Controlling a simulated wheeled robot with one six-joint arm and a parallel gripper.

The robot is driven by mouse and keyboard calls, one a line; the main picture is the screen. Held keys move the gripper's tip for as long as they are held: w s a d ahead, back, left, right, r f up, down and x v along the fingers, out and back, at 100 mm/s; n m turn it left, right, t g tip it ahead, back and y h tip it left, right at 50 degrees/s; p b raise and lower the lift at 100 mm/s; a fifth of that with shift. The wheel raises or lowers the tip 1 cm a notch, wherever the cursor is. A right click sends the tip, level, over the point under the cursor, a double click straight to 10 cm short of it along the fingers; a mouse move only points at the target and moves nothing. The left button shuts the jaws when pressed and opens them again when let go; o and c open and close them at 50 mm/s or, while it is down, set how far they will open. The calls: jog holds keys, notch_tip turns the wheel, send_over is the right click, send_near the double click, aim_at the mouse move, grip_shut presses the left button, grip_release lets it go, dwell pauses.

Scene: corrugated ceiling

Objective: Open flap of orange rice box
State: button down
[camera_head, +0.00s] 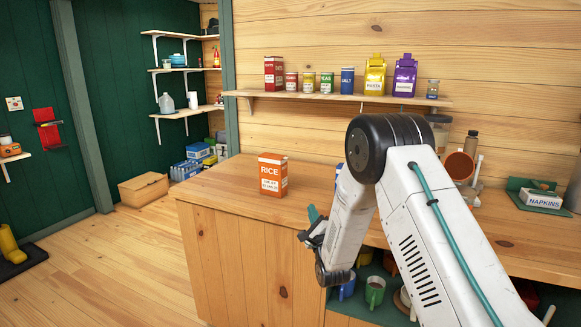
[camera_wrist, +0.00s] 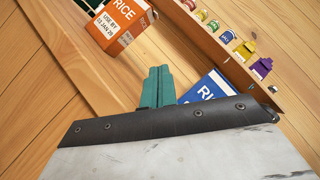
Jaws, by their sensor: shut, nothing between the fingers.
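The orange rice box (camera_head: 272,175) stands upright near the left end of the wooden counter in the head view. Its front shows the word RICE and a white date label. In the wrist view the orange rice box (camera_wrist: 112,27) is at the upper left, tilted by the camera angle. Its top and flap are not clearly visible. My gripper (camera_head: 313,219) is to the right of the box and nearer the camera, apart from it. In the wrist view my gripper's teal fingers (camera_wrist: 157,88) are together and empty.
A blue rice box (camera_wrist: 207,88) stands on the counter close to my gripper, mostly hidden by my arm in the head view. A wall shelf (camera_head: 335,97) holds boxes, tins and jars above. Bare counter (camera_head: 225,180) lies around the orange box.

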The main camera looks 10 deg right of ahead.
jog(key=a+r+x, duration=0.1)
jog(key=a+x, duration=0.1)
jog(key=x, duration=2)
jog(key=shift+a, duration=0.35)
jog(key=shift+r, duration=0.1)
